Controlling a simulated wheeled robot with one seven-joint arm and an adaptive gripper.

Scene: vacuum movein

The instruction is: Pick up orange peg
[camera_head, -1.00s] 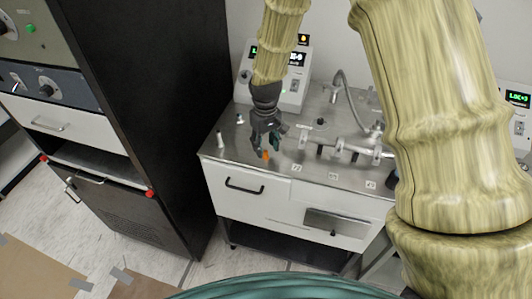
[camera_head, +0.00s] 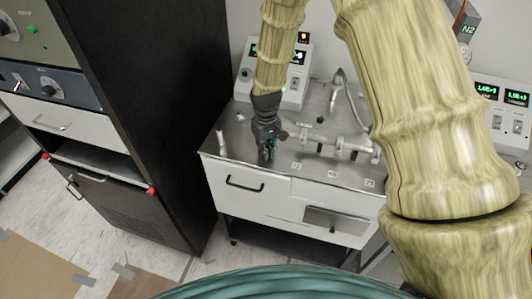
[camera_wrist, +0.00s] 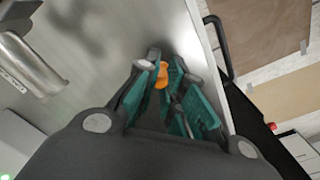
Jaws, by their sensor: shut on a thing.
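The orange peg (camera_wrist: 161,74) shows in the wrist view between the green-padded fingers of my gripper (camera_wrist: 167,68). The fingers are shut on it, and only part of it is visible. In the head view my gripper (camera_head: 268,156) points down near the front edge of the steel bench top, and I cannot make out the peg there. I cannot tell whether the peg touches the bench top.
The steel bench top (camera_head: 238,140) carries a pale upright peg (camera_head: 221,144) at its left. Metal pipe fittings (camera_head: 338,148) lie right of my gripper, and a white instrument (camera_head: 292,92) stands behind. A tall black cabinet (camera_head: 140,90) rises at left.

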